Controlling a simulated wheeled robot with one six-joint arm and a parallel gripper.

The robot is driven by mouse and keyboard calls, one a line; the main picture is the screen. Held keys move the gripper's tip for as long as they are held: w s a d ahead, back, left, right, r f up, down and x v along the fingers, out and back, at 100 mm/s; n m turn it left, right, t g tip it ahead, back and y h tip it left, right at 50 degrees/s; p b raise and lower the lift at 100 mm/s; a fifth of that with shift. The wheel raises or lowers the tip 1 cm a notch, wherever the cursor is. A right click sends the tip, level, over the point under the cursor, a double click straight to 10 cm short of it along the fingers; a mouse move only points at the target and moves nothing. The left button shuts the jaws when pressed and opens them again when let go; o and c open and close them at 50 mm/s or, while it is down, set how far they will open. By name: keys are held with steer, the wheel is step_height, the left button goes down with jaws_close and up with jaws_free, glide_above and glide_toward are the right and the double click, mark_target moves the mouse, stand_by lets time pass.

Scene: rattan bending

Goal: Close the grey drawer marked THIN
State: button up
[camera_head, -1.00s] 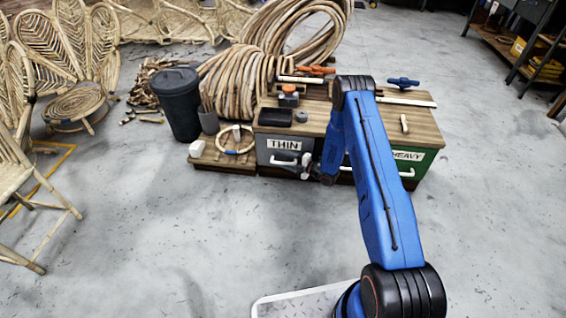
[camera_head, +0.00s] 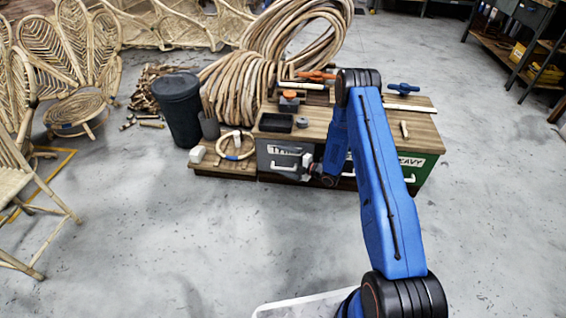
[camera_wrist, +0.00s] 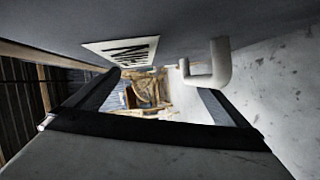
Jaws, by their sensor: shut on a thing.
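The grey drawer marked THIN (camera_head: 267,158) is at the left of the wooden-topped cabinet's front. Its white handle (camera_head: 284,166) is on the front below the white label (camera_head: 286,149), which is hard to read here. My gripper (camera_head: 309,163) is low at the right side of this drawer front, partly hidden by my blue arm. In the wrist view, the grey front (camera_wrist: 190,22) fills the top, with the label (camera_wrist: 125,50) and the white handle (camera_wrist: 207,65) close to the fingertips. How far the drawer stands out is unclear.
The green drawer (camera_head: 424,168) marked HEAVY is to the right, partly behind my arm. A low wooden platform (camera_head: 222,170) with a rattan ring and a black bin (camera_head: 181,108) stand left. The cabinet top (camera_head: 345,118) holds tools. The floor in front is clear.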

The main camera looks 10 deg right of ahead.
steer(key=shift+s+d+r, duration=0.3)
steer(key=shift+d+r, duration=0.6)
steer(key=shift+r, duration=0.05)
steer(key=shift+s+d, duration=0.35)
steer(key=shift+d, duration=0.15)
steer(key=c, duration=1.3)
steer(key=shift+o, duration=0.2)
steer(key=f+v, duration=0.2)
steer(key=v, duration=1.4)
steer(key=shift+s+d+r, duration=0.2)
steer(key=shift+s+r, duration=0.2)
steer(key=shift+s, duration=0.2)
